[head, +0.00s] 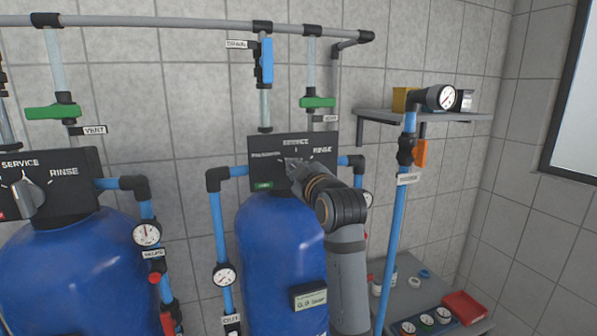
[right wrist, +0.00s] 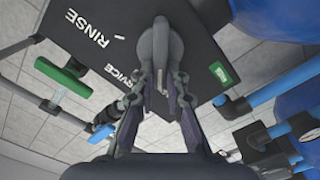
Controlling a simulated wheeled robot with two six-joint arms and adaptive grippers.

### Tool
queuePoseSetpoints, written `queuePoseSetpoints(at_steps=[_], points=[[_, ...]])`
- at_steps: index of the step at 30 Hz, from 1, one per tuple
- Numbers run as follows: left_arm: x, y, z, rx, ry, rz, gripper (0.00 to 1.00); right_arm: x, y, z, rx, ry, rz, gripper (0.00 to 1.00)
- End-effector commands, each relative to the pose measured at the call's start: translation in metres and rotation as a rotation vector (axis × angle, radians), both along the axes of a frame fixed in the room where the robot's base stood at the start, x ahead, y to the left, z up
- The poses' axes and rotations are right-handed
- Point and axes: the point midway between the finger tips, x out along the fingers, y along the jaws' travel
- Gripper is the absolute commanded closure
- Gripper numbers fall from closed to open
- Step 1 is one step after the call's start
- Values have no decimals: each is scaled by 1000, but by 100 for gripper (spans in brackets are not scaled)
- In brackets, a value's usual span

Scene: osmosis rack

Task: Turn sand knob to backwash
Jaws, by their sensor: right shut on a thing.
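The middle blue tank (head: 280,245) carries a black control panel (head: 262,150) marked SERVICE at the top and RINSE at the right. The lettering at its left is too small to read surely. A small green label sits at the panel's lower left. My right gripper (head: 292,165) is at the panel's face, shut on its grey knob (right wrist: 160,45). In the right wrist view the two fingers (right wrist: 162,88) close around the knob, and its exact pointing direction is unclear. In the head view my gripper mostly hides the knob. My left gripper is not in view.
A second blue tank (head: 75,265) at the left has a similar panel with a grey knob (head: 27,197). Blue pipes with gauges (head: 224,275) flank the middle tank. A wall shelf (head: 425,115) and a bench with a red tray (head: 464,307) are at the right.

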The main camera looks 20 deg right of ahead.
Motion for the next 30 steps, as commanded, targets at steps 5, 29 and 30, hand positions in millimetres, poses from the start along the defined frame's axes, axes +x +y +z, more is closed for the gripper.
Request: queuePoseSetpoints(at_steps=[5,29,30], points=[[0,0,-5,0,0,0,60,0,2,-4,-118,-2,1,100],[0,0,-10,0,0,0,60,0,3,-5,-277,-6,1,100],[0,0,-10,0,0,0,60,0,3,-6,-277,-6,1,100]])
